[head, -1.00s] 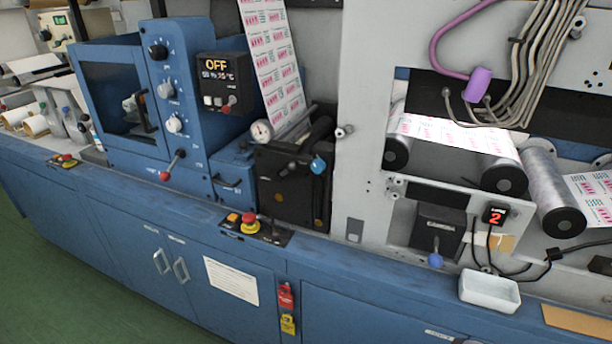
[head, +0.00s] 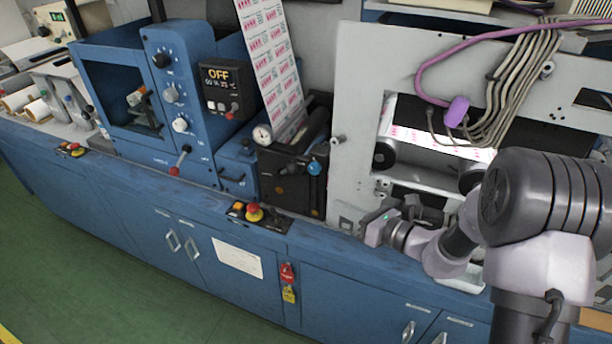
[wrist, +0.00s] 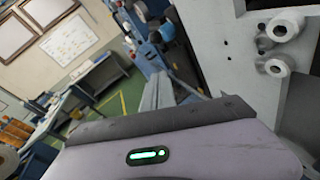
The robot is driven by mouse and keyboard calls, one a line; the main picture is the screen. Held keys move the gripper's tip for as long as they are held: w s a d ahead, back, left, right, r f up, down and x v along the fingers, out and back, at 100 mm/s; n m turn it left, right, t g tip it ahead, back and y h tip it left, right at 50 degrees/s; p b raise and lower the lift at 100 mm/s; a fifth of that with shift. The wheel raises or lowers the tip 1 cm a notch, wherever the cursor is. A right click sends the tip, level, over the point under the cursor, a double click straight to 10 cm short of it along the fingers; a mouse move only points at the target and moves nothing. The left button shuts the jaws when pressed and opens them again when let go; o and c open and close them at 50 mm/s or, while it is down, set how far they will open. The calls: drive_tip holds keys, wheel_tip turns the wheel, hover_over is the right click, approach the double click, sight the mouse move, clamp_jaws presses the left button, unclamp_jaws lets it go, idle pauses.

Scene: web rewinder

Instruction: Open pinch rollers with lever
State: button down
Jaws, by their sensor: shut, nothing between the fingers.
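Printed label web (head: 270,60) runs down to a roller in a black unit (head: 290,180) with a dial gauge and a blue knob (head: 316,167). A short lever with a red ball end (head: 175,170) sticks out of the blue control cabinet to its left. I cannot tell which handle works the pinch rollers. My gripper (head: 374,228) is low in front of the grey panel, right of the black unit, shut and touching nothing that I can see. Its body with a green light (wrist: 150,155) fills the bottom of the wrist view. My arm hides much of the lower right.
A red stop button (head: 254,212) stands on the blue ledge below the black unit. Grey cables and a purple hose (head: 432,75) hang over the grey panel (head: 355,100). Pale pegs (wrist: 285,25) stick out in the wrist view. Green floor (head: 110,270) is free at left.

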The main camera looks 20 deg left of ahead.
drive_tip(key=b, duration=0.2)
approach(286, 171)
wheel_tip(286, 171, down, 3)
drive_tip(key=a+r, duration=0.1)
drive_tip(key=w+a+r, duration=0.1)
drive_tip(key=a, duration=0.1)
drive_tip(key=shift+w, duration=0.2)
drive_tip(key=shift+r, duration=0.1)
